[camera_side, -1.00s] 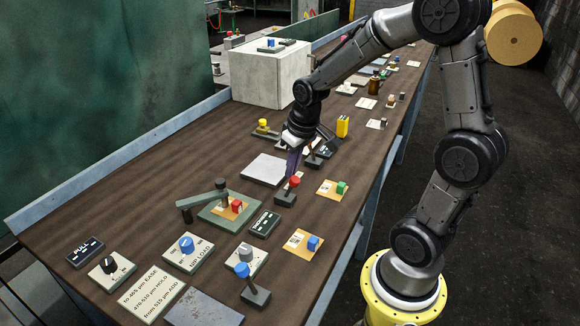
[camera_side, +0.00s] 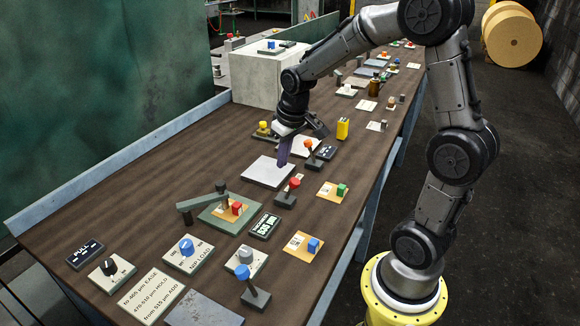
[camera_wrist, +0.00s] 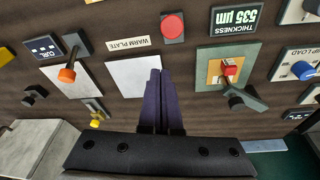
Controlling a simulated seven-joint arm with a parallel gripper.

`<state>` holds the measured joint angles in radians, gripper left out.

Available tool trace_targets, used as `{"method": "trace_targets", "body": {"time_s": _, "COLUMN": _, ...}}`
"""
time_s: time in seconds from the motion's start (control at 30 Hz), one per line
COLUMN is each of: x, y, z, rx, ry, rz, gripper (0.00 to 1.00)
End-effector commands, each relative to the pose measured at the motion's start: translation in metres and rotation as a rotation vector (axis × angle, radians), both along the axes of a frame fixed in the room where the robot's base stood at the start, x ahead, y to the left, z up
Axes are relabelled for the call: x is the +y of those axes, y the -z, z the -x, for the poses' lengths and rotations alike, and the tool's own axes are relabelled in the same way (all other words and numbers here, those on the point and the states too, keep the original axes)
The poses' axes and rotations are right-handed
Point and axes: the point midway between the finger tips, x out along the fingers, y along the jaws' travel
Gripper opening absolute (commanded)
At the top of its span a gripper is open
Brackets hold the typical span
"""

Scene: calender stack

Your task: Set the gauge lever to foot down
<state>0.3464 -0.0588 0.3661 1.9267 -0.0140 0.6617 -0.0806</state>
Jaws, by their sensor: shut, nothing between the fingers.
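The gauge (camera_side: 213,213) is a green base with a grey arm over a red block on an orange card; it also shows in the wrist view (camera_wrist: 254,60). A red-knobbed lever (camera_side: 287,196) stands behind and right of it on a dark base, its knob showing from above in the wrist view (camera_wrist: 172,27). No label marks it as the gauge lever, and its setting is unclear. My gripper (camera_side: 283,162) is shut and empty, fingers pointing down over the pale plate, apart from the red knob. In the wrist view its fingertips (camera_wrist: 160,76) are together.
The thickness display (camera_wrist: 235,19) reads 535 µm. The pale plate (camera_side: 260,172) is beside a "WARM PLATE" label (camera_wrist: 132,43). An orange-knobbed lever (camera_side: 308,152) stands close to my gripper's right. Blue knobs and a blue-topped lever (camera_side: 253,292) are nearer the front.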

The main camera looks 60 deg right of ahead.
Motion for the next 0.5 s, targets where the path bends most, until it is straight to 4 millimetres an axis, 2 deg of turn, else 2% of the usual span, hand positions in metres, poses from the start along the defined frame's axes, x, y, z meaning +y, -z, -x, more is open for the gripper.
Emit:
{"method": "trace_targets", "body": {"time_s": 0.03, "x": 0.001, "y": -0.010, "z": 0.007, "rx": -0.007, "ry": 0.003, "rz": 0.002, "gripper": 0.00}}
{"method": "trace_targets", "body": {"time_s": 0.3, "x": 0.004, "y": -0.047, "z": 0.039, "rx": -0.012, "ry": 0.003, "rz": 0.003, "gripper": 0.00}}
{"method": "trace_targets", "body": {"time_s": 0.5, "x": 0.007, "y": -0.067, "z": 0.056, "rx": -0.010, "ry": 0.002, "rz": 0.003, "gripper": 0.00}}
